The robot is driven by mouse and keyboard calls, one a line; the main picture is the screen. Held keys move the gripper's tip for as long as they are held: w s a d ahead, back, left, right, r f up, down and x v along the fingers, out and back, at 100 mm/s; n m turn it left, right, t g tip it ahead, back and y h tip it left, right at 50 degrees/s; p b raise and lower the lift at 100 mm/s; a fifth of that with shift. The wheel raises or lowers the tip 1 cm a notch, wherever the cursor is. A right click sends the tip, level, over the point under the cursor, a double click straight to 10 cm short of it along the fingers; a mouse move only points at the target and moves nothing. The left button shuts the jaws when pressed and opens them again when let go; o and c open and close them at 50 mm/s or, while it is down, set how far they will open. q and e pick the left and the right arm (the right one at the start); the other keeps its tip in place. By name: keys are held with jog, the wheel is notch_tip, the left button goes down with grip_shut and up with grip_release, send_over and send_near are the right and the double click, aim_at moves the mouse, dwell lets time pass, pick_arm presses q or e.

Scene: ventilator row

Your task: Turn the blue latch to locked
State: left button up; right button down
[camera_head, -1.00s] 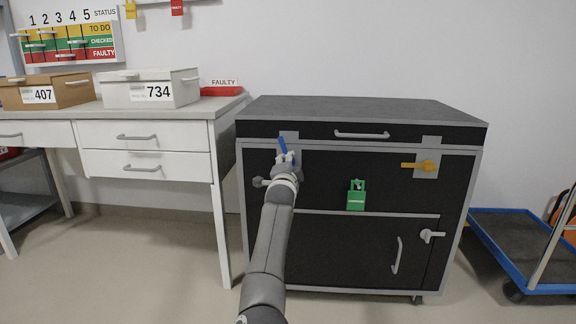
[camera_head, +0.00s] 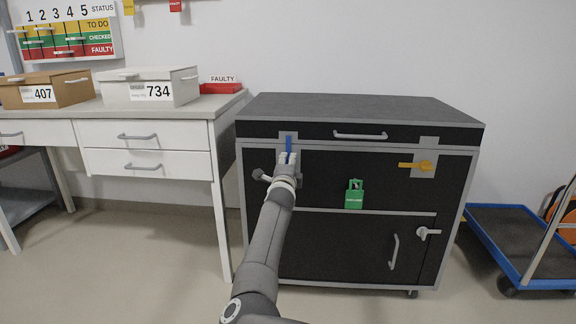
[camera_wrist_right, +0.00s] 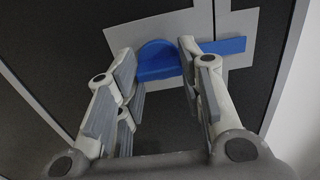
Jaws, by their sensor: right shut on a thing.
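The blue latch (camera_head: 289,144) is on the grey plate at the upper left of the black cabinet's front (camera_head: 330,240). Its visible bar stands about upright in the head view. My right gripper (camera_head: 288,158) is at the latch, just below the visible bar, and is shut on it. In the right wrist view the rounded blue part of the latch (camera_wrist_right: 158,60) is between the two fingers, and the blue bar (camera_wrist_right: 225,46) shows beyond the right finger. The gripper hides the lower part of the latch in the head view. My left gripper is not in view.
An orange latch (camera_head: 418,166), a green padlock (camera_head: 354,196) and a grey door latch (camera_head: 428,232) are also on the cabinet front. A desk with boxes (camera_head: 150,88) stands at the left. A blue trolley (camera_head: 495,250) stands at the right.

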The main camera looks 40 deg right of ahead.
jog(key=c, duration=1)
grip_release()
jog(key=shift+d, duration=0.1)
jog(key=shift+o, duration=0.2)
jog(key=v, duration=0.7)
jog(key=shift+s+a, duration=0.15)
jog(key=shift+a, duration=0.1)
